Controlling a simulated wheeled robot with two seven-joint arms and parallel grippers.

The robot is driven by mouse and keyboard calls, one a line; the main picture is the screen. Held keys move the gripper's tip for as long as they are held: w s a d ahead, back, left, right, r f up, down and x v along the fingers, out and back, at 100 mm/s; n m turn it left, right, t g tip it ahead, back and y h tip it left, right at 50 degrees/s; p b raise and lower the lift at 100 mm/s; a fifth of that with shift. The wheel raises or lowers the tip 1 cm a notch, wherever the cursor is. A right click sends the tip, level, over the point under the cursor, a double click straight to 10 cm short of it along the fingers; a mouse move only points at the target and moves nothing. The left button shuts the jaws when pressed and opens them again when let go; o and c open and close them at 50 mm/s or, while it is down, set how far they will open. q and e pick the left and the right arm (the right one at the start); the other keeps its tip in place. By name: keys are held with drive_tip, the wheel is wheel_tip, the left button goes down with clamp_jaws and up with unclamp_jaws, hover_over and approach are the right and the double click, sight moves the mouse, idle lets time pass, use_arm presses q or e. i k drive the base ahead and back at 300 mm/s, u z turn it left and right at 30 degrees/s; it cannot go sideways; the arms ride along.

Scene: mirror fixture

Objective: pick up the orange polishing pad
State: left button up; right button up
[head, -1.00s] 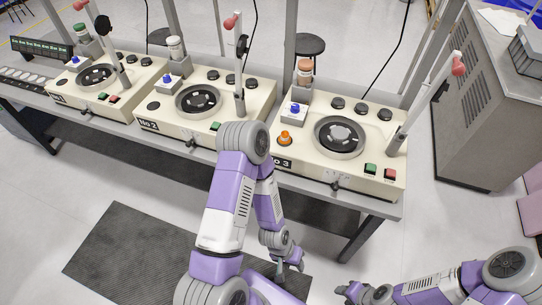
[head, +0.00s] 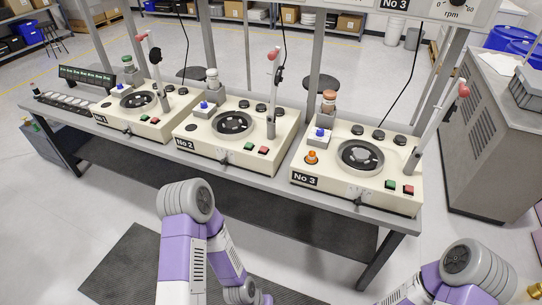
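A small orange knob-shaped piece (head: 312,157), which looks like the orange polishing pad, stands on the left part of the machine marked No 3 (head: 300,178). It sits in front of a grey block with a blue button (head: 320,134) and left of the dark round plate (head: 360,157). Nothing of mine touches it. My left arm is in the lower middle of the head view, apart from the bench, and its gripper is below the bottom edge. My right arm is at the lower right, and its gripper is also out of view.
Similar machines No 2 (head: 190,148) and No 1 (head: 108,122) stand to the left on the same bench. An orange-brown capped bottle (head: 329,102) stands behind the pad. A white post (head: 432,130) rises at right. A grey cabinet (head: 490,150) is further right.

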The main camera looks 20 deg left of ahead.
sight(311, 158)
drive_tip(key=u, duration=0.85)
drive_tip(key=i, duration=0.45)
